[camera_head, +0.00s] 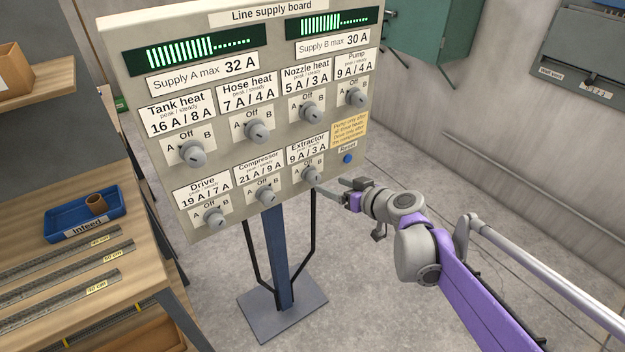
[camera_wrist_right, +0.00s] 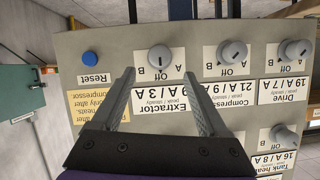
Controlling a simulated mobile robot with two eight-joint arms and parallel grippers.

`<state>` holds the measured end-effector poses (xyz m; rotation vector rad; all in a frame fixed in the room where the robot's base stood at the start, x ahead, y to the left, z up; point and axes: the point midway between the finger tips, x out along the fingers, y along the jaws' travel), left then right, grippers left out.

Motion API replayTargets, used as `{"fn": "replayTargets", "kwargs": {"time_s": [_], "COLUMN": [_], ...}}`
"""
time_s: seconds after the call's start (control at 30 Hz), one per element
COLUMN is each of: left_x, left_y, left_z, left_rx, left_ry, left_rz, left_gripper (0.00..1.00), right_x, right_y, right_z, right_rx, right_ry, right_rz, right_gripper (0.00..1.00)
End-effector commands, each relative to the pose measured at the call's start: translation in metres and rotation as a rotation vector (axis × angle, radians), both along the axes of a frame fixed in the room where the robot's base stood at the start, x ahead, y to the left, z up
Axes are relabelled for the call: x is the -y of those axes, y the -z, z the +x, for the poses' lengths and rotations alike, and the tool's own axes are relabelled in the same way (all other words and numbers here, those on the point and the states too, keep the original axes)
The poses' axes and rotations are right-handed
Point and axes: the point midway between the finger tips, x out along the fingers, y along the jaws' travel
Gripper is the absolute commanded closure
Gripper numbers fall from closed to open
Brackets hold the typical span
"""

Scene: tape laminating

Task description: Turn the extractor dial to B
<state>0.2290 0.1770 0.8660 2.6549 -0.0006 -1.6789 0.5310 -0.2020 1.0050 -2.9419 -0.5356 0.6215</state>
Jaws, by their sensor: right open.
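The extractor dial (camera_head: 311,174) is a round grey knob at the lower right of the supply board (camera_head: 225,135). The right wrist view shows it upside down, and the dial (camera_wrist_right: 160,57) has its dark mark toward Off there. My right gripper (camera_head: 329,184) is open at the board's lower right corner. In the right wrist view the fingers of my gripper (camera_wrist_right: 160,72) stand apart, one to each side of the dial, with the dial beyond the tips. No contact with the dial shows. My left gripper is out of view.
The compressor dial (camera_head: 265,195) is left of the extractor dial, and the blue Reset button (camera_head: 347,158) is to its right. The pump dial (camera_head: 357,97) is above. A workbench (camera_head: 130,245) with a blue tray (camera_head: 84,214) stands at the left. Floor right of the board's stand is clear.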

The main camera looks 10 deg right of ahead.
Motion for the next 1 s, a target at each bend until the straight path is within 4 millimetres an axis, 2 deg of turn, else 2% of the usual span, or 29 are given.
{"fn": "replayTargets", "kwargs": {"time_s": [0.2,0.4,0.8,0.87,1.0], "left_x": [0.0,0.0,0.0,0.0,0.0], "left_y": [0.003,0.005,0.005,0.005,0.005], "left_z": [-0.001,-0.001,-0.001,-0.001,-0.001], "left_rx": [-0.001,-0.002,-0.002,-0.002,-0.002], "left_ry": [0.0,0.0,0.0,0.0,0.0], "left_rz": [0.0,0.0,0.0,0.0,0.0], "left_gripper": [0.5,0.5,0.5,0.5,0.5], "right_x": [-0.016,-0.026,-0.029,-0.029,-0.029], "right_y": [0.017,0.027,0.03,0.03,0.03], "right_z": [0.038,0.06,0.068,0.068,0.068], "right_rx": [-0.001,-0.002,-0.002,-0.002,-0.002], "right_ry": [-0.002,-0.002,0.0,0.0,0.0], "right_rz": [0.0,-0.001,-0.001,-0.001,-0.001], "right_gripper": [0.23,0.23,0.23,0.3,0.55]}}
